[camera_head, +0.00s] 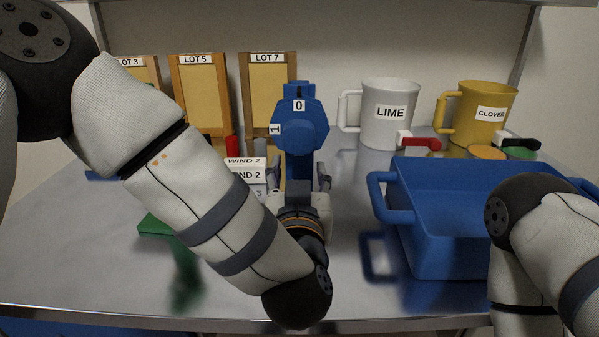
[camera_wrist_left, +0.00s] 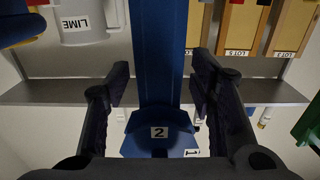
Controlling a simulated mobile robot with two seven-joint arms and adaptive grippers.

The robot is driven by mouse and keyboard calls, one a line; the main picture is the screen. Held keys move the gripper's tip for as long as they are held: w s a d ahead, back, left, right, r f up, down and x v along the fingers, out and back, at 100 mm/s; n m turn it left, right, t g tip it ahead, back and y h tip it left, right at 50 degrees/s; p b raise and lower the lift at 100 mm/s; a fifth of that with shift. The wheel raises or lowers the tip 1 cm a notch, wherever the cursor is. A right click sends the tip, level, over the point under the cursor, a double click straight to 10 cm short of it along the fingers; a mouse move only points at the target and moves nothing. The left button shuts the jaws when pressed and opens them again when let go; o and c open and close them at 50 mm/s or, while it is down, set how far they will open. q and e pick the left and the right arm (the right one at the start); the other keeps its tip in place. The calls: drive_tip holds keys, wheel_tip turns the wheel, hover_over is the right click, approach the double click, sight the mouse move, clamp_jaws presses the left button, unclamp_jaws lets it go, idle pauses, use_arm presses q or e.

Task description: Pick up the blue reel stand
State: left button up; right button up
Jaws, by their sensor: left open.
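The blue reel stand (camera_head: 300,128) stands upright on the metal table, beyond my left gripper. It shows labels 0 and 1 in the head view. In the left wrist view the blue reel stand (camera_wrist_left: 158,45) runs between the two fingers, with a part labelled 2 below. My left gripper (camera_head: 299,178) is open, with one finger on each side of the stand; in the wrist view my left gripper (camera_wrist_left: 160,78) shows gaps on both sides of the blue post. The stand's lower part is hidden behind my gripper. My right gripper is out of view.
A blue crate (camera_head: 440,258) stands at right, near my right arm. A white LIME mug (camera_head: 385,130) and yellow CLOVER mug (camera_head: 482,130) stand behind. Wooden LOT boards (camera_head: 201,98) line the back left. A green object (camera_head: 155,226) lies left. The front left table is clear.

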sight(299, 168)
use_arm(q)
drive_tip(key=w, duration=0.3)
drive_tip(key=shift+w+f, duration=0.1)
drive_tip(key=shift+w, duration=0.2)
clamp_jaws()
wheel_tip(299, 168, up, 10)
drive_tip(key=shift+s+r, duration=0.1)
drive_tip(key=shift+f, duration=5)
drive_tip(key=shift+f, duration=0.1)
